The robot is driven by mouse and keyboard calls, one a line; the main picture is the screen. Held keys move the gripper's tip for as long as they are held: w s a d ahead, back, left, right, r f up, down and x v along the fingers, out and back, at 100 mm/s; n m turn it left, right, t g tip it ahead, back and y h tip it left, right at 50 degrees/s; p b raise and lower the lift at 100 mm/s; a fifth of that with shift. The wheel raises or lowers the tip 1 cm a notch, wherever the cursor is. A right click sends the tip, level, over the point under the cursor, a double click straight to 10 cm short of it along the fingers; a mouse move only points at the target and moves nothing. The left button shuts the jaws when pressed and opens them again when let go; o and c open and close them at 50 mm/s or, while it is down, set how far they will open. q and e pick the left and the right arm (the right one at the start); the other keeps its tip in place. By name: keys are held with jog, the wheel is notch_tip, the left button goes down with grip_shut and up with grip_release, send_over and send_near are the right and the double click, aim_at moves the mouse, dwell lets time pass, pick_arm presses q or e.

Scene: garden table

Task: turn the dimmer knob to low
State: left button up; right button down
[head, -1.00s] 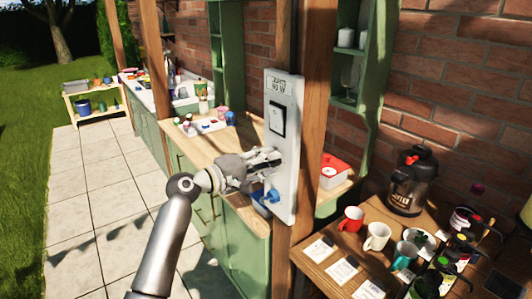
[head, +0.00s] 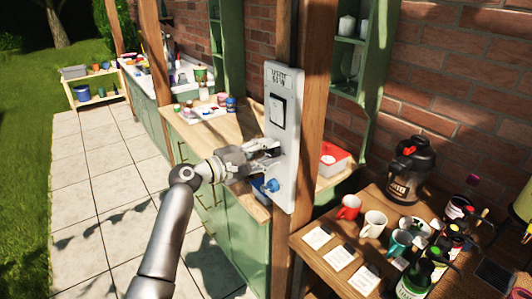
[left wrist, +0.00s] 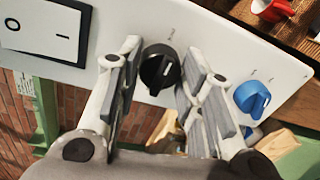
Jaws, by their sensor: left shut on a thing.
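My left gripper (head: 276,154) is at the panel below the switch. In the left wrist view a round black knob (left wrist: 160,70) sits between the two fingers, and the gripper is shut on it. The fingers mostly hide this knob in the head view. A blue knob (left wrist: 252,98) is beside it on the panel, outside the fingers; it also shows in the head view (head: 271,186). My right gripper is not in view.
A wooden table (head: 310,262) at the lower right holds mugs, cards, bottles and a dark dispenser (head: 408,170). A green cabinet (head: 236,232) with a wooden top stands behind the panel. The paved floor (head: 85,180) at left is clear.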

pick_arm(q)
jog(key=o, duration=1)
jog(key=shift+o, duration=0.2)
jog(key=shift+a, duration=0.1)
jog(key=v, duration=1.1)
jog(key=shift+s+a, duration=0.25)
jog(key=shift+a, duration=0.05)
